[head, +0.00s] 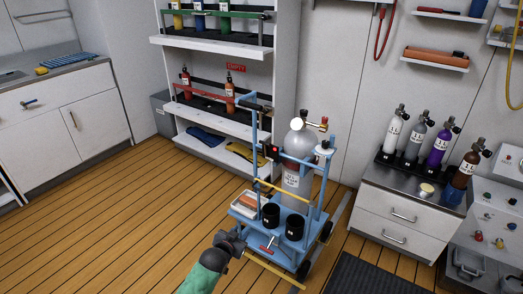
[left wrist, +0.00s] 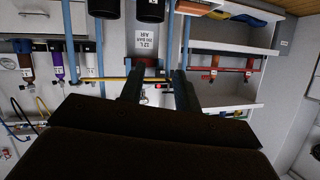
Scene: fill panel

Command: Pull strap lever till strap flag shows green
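A blue cart (head: 254,230) carries a grey gas cylinder (head: 291,186), upright between its posts. A dark strap runs around the cylinder near a small black and red part (head: 271,152) on the cart's frame; I cannot tell for sure whether this is the strap lever or flag, and I see no green on it. My left gripper (head: 232,240) is in front of the cart, low and to its left. In the left wrist view its two fingers (left wrist: 158,88) are apart with nothing held between them; the labelled cylinder (left wrist: 143,42) shows beyond them. My right gripper is out of view.
Two black cups (head: 283,222) and a white tray (head: 244,204) sit on the cart. A yellow bar (head: 282,190) crosses its front. A shelf rack (head: 215,125) stands behind left, a drawer cabinet (head: 402,215) to the right. The wooden floor at left is clear.

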